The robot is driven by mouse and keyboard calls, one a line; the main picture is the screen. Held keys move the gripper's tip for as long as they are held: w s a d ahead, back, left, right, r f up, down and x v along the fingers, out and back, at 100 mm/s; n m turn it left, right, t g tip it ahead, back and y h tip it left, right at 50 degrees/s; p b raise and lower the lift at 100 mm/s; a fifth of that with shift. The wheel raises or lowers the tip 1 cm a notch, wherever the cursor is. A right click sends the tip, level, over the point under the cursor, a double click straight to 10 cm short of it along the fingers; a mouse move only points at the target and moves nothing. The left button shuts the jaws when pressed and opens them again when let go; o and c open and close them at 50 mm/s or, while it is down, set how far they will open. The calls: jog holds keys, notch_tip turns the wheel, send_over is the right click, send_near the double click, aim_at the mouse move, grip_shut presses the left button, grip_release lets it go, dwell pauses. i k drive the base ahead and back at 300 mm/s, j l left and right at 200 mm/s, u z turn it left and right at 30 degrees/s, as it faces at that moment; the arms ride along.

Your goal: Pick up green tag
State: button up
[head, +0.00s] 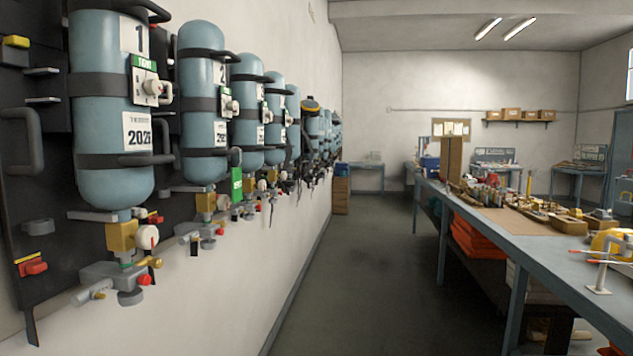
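A small green tag (237,186) hangs low beside the second breathing set's cylinder (203,110), near the valves. White marks on it are too small to read. Another green-topped label (144,63) is on the nearest cylinder (106,175), which is marked 1 and 2025, beside a white round fitting. A smaller green-edged label (227,93) shows on the second cylinder. My gripper is not in view.
A row of blue-grey cylinders hangs along the left wall, with valves and handles jutting out. A long workbench (495,222) stands at the right, covered with brass parts and tools. The dark floor aisle (355,285) between is clear. A wooden crate (341,194) stands farther back.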

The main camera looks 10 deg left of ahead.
aim_at(236, 173)
jog(key=u, duration=0.55)
jog(key=i+l+u, duration=0.3)
jog(key=u, duration=0.2)
jog(key=i+l+u, duration=0.5)
jog(key=k+j, duration=0.05)
